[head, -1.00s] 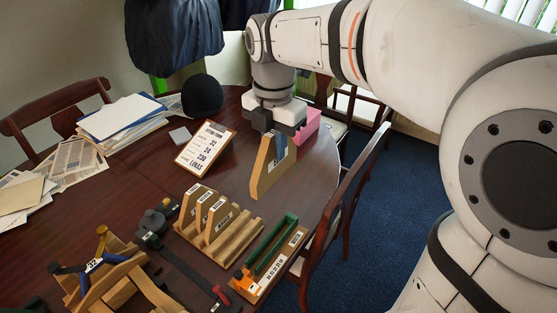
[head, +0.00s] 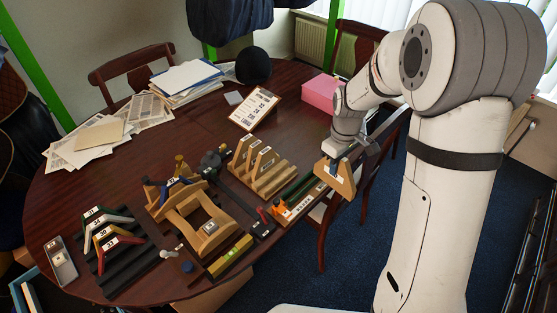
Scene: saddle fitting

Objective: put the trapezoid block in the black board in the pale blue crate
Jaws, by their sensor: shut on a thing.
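My gripper (head: 333,157) is shut on a pale wooden block (head: 344,183) with a sloping outline, held up at the table's right edge, beside the chair. A blue patch shows between the jaws. The black board (head: 122,262) lies at the table's front left. It is ridged and bears several angled pieces in green, yellow and red with number labels. I cannot make out a separate trapezoid block on it. A pale blue crate (head: 22,292), cut off by the picture, seems to stand at the lower left corner, off the table; its inside is mostly hidden.
A wooden rack with upright boards (head: 262,167), a wooden frame (head: 203,222) and a green-and-orange tool (head: 291,197) crowd the table's middle and right. A pink box (head: 321,93), a clipboard (head: 254,109) and a black cap (head: 253,66) stand behind. Chairs surround the table.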

